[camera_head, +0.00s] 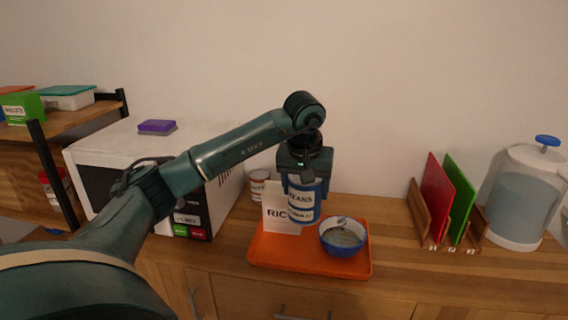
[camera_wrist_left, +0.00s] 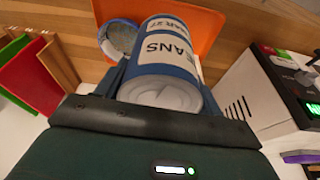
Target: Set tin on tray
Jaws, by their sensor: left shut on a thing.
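My left gripper (camera_head: 305,178) is shut on a blue tin (camera_head: 306,203) with a white label reading "BEANS". The tin is upright, over the back part of the orange tray (camera_head: 310,268); I cannot tell whether its base touches the tray. In the left wrist view the tin (camera_wrist_left: 165,62) sits between the fingers, its pale round end toward the camera, with the tray (camera_wrist_left: 200,22) beyond it. A blue bowl (camera_head: 343,237) with grey contents stands on the tray to the right of the tin. My right gripper is not in view.
A white card or box marked "RIC" (camera_head: 278,213) stands left of the tin. A white microwave (camera_head: 150,150) is at left. A rack with red and green boards (camera_head: 450,200) and a clear water dispenser (camera_head: 525,195) stand at right. Bare counter lies between tray and rack.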

